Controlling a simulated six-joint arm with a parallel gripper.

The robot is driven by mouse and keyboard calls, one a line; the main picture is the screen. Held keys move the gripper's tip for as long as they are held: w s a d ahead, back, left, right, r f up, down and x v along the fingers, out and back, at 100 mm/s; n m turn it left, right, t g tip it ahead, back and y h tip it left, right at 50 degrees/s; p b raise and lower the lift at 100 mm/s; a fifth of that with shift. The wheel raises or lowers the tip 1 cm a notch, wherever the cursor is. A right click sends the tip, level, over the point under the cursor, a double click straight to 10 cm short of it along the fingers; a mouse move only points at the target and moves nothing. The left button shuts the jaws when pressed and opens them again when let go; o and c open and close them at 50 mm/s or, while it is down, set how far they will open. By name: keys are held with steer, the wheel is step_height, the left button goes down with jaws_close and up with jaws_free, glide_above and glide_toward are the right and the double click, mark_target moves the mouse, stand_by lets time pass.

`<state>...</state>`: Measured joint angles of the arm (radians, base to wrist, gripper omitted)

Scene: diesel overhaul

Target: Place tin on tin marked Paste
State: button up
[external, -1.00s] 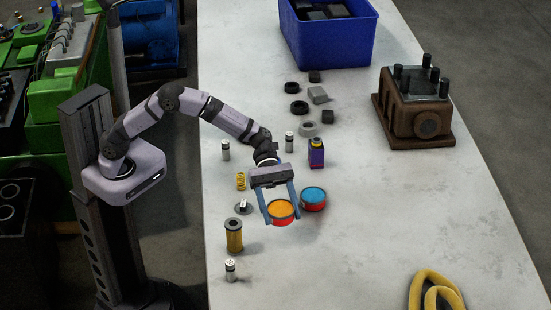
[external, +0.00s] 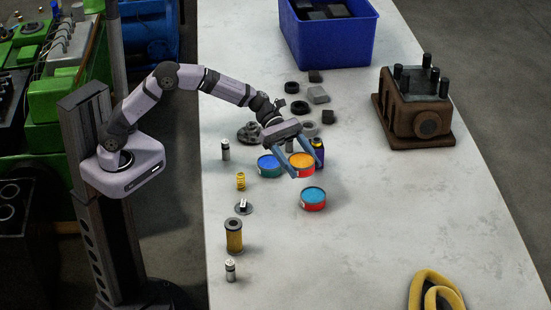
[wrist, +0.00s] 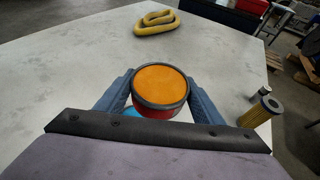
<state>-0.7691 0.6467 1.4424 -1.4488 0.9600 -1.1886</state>
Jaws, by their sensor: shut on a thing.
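My gripper (external: 308,171) is shut on a red-sided tin with an orange top (external: 301,160), held between its two blue fingers. The wrist view shows this tin (wrist: 160,88) upright or nearly so. A tin with a teal top and red side (external: 313,197) stands on the bench, nearer the camera than the held tin. A second tin with a blue top (external: 268,165) stands to the left of the gripper. I cannot read the label on any tin. In the wrist view a bit of blue shows under the held tin, mostly hidden.
A dark purple bottle (external: 318,153) stands right behind the gripper. A yellow spring (external: 241,181), a yellow filter (external: 234,235) and small silver cylinders stand to the left. A blue crate (external: 327,38) and a brown engine block (external: 413,110) are farther back.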

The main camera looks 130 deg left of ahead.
mark_target(304, 196)
steer(key=shift+w+a+f+n+y, duration=0.3)
steer(key=shift+a+f+n+y, duration=0.15)
steer(key=shift+a, duration=0.2)
steer(key=shift+f+p, duration=0.6)
steer(key=shift+f, duration=4.25)
steer(key=shift+f, duration=0.2)
steer(key=o, duration=1.3)
steer(key=shift+r, duration=0.1)
steer(key=shift+s+r, duration=0.1)
steer(key=shift+s, duration=0.05)
steer(key=b+v, duration=0.3)
steer(key=v, duration=0.9)
